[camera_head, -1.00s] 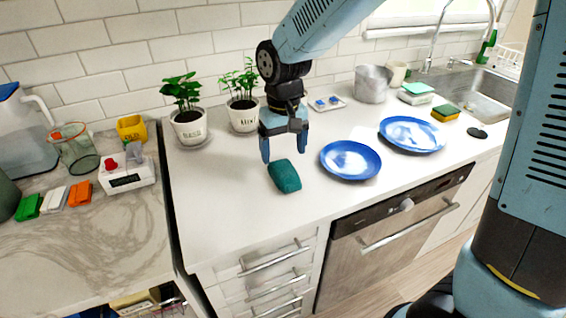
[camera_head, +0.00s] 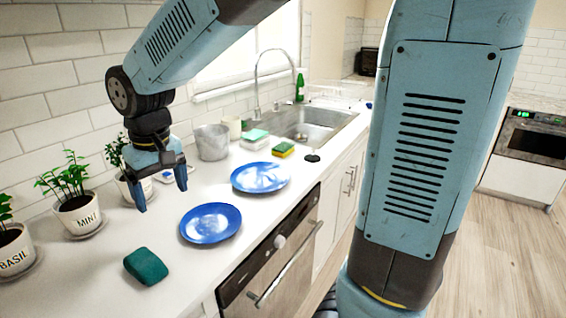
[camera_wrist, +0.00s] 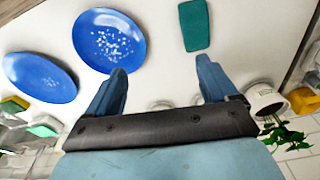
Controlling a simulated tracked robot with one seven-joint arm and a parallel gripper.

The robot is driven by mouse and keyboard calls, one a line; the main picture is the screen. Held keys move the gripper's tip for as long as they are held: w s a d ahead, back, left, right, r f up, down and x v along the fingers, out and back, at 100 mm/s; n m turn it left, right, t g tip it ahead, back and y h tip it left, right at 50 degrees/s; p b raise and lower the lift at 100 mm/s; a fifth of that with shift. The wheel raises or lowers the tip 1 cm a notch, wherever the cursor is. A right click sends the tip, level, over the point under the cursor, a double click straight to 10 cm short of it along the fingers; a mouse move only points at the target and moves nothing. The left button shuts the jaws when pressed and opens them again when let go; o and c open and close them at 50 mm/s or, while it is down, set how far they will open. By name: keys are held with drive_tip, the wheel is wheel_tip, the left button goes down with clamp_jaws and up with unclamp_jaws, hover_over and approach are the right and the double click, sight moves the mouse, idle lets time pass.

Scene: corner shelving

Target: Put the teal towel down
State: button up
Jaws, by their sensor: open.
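The folded teal towel (camera_head: 146,266) lies on the white counter near its front edge, left of the blue plates. It also shows in the wrist view (camera_wrist: 194,25), flat on the counter beyond the fingertips. My gripper (camera_head: 162,193) is open and empty. It hangs above the counter, behind the towel and apart from it. In the wrist view my gripper (camera_wrist: 162,76) has its two fingers spread, with bare counter between them.
Two blue plates (camera_head: 211,223) (camera_head: 261,178) lie right of the towel. Potted herbs (camera_head: 79,214) stand along the tiled wall. A metal pot (camera_head: 212,142), sponges (camera_head: 284,149) and the sink (camera_head: 318,124) are farther back. The counter around the towel is clear.

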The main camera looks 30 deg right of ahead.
drive_tip(key=s+d+r+m+t, duration=0.2)
drive_tip(key=s+d, duration=0.4)
drive_tip(key=d, duration=0.5)
drive_tip(key=s+d+r+m+t, duration=0.2)
drive_tip(key=s+d+r+m, duration=0.1)
drive_tip(key=d, duration=0.8)
drive_tip(key=s+r, duration=0.1)
drive_tip(key=s, duration=0.1)
drive_tip(key=shift+s+d+r+t+h, duration=0.25)
drive_tip(key=shift+s+d+t+h, duration=0.05)
drive_tip(key=shift+s+d, duration=0.1)
